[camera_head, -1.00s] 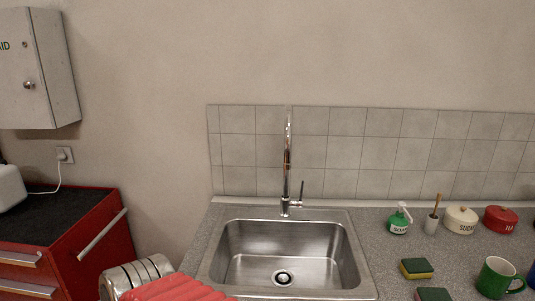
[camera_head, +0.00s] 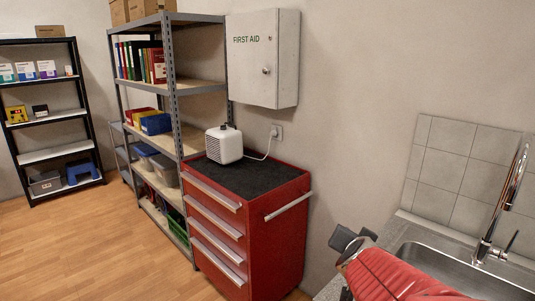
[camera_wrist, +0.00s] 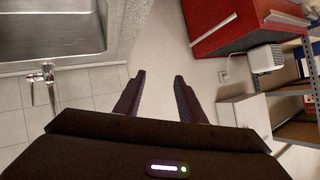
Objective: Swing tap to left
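The chrome tap (camera_head: 507,195) stands behind the steel sink (camera_head: 440,267) at the right of the head view. Its spout rises tall, and a small lever sits at its base. In the wrist view the tap (camera_wrist: 42,82) and the sink (camera_wrist: 55,35) show upside down at the upper left. My gripper (camera_head: 350,240) is left of the sink in the head view, apart from the tap. In the wrist view its two dark fingers (camera_wrist: 158,85) are spread with nothing between them. The sink's right side is cut off in the head view.
A red tool cabinet (camera_head: 222,235) with a white box-shaped device (camera_head: 224,145) on top stands left of the sink. A first aid box (camera_head: 265,57) hangs on the wall. Grey shelving (camera_head: 172,75) stands farther left. The wooden floor (camera_head: 90,240) at left is clear.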

